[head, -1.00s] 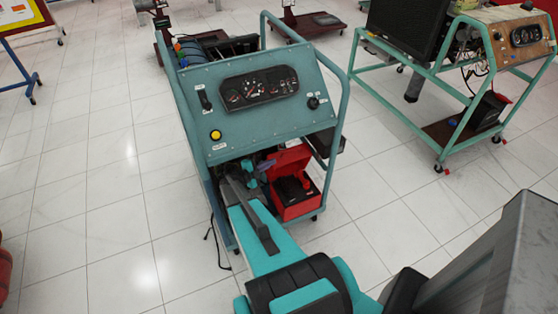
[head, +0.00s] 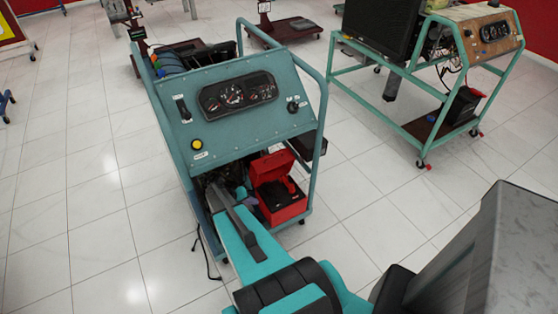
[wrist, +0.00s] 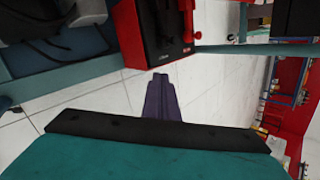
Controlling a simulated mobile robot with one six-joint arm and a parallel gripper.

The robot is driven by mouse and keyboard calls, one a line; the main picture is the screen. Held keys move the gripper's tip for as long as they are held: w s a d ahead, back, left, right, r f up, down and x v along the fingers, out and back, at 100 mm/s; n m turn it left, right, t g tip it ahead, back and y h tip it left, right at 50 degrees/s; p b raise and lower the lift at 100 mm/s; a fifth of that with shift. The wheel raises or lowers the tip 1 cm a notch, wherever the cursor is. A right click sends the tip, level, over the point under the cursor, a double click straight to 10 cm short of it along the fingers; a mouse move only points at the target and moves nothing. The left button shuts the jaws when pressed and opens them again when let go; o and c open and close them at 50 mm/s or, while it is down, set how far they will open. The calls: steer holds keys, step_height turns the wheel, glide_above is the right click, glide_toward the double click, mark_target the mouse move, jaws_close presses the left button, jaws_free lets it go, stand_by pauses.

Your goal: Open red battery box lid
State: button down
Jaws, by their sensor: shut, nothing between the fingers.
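The red battery box (head: 284,212) sits low in the teal engine stand (head: 215,145), at its right front. Its red lid (head: 270,167) is raised and tilted up at the back, and a dark battery shows inside. In the wrist view the red box (wrist: 133,35) is at the top centre, with its dark interior beside the red wall. My gripper (wrist: 161,78) is shut and empty, its dark fingers pointing at the box and apart from it in the picture. In the head view my arm reaches to the left of the box, and the fingertips are hard to make out there.
The stand's slanted gauge panel (head: 240,92) overhangs the box, and its frame tubes stand close around. Another trainer (head: 430,60) is at the upper right. A black cable (head: 207,262) lies on the floor at left.

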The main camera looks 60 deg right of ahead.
steer(key=w+a+f+m+t+y+b, duration=0.25)
steer(key=a+m+t+y+b, duration=0.2)
steer(key=a+m+y, duration=0.55)
steer(key=w+d+r+m+t+h+b, duration=0.3)
steer(key=d+r+m+t+b, duration=0.85)
steer(key=m, duration=0.55)
steer(key=s+d+r+m+h+b, duration=0.3)
steer(key=s+d+m+h+b, duration=0.2)
steer(key=s+d+b, duration=0.8)
steer(key=s+d+h, duration=0.1)
steer(key=s+d, duration=0.1)
steer(key=s, duration=0.2)
steer(key=shift+s+r+m, duration=0.2)
steer(key=shift+s+m, duration=0.1)
steer(key=shift+s, duration=0.05)
steer(key=shift+w+d, duration=0.15)
glide_above(272, 166)
steer(key=s+d, duration=0.2)
steer(key=s, duration=0.1)
steer(key=shift+a+f, duration=0.1)
steer(key=shift+f, duration=1.8)
